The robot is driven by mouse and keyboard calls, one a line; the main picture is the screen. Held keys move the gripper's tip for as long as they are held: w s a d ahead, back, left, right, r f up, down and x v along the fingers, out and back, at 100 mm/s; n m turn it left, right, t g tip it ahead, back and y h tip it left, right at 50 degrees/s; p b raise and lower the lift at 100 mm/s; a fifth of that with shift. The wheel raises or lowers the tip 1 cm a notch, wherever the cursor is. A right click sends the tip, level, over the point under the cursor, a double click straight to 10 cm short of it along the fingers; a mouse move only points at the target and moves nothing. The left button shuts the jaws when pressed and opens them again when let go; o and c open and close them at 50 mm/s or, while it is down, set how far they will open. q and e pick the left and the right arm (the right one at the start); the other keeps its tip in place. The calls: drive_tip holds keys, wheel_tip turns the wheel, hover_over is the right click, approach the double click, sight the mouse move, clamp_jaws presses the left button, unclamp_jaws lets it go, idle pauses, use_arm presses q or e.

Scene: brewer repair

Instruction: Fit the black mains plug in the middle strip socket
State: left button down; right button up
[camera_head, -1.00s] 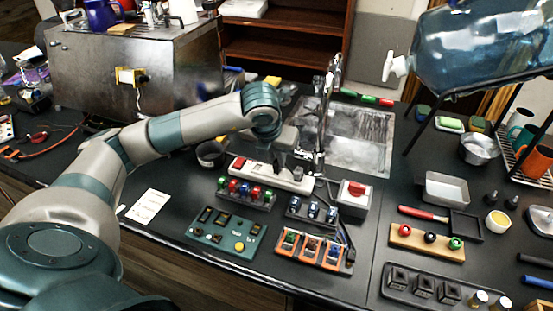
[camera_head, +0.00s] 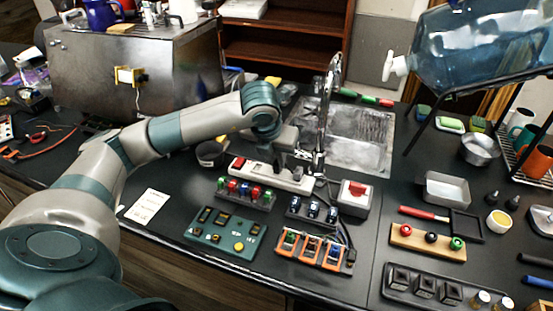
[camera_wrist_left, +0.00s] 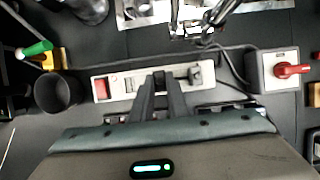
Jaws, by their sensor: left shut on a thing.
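The pale power strip (camera_head: 262,173) lies on the dark counter behind the small button panels, with a red switch at its left end. It also runs across the middle of the left wrist view (camera_wrist_left: 115,87). My left gripper (camera_head: 278,167) is over the strip's middle, fingers pointing down. In the left wrist view its fingers (camera_wrist_left: 160,80) are close together on a dark thing, likely the black mains plug, mostly hidden by them. I cannot tell whether it is seated in the socket. Another dark plug (camera_wrist_left: 195,76) sits at the strip's right part. My right gripper is not in view.
A grey box with a red switch (camera_head: 354,196) stands right of the strip, with a black cable between them. The tap (camera_head: 326,110) and sink (camera_head: 360,135) are just behind. A dark round cup (camera_head: 210,153) stands left. Button panels (camera_head: 226,233) lie in front.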

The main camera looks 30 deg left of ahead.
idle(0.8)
use_arm(q)
drive_tip(key=shift+f+b, duration=0.5)
drive_tip(key=shift+b, duration=0.55)
idle(0.6)
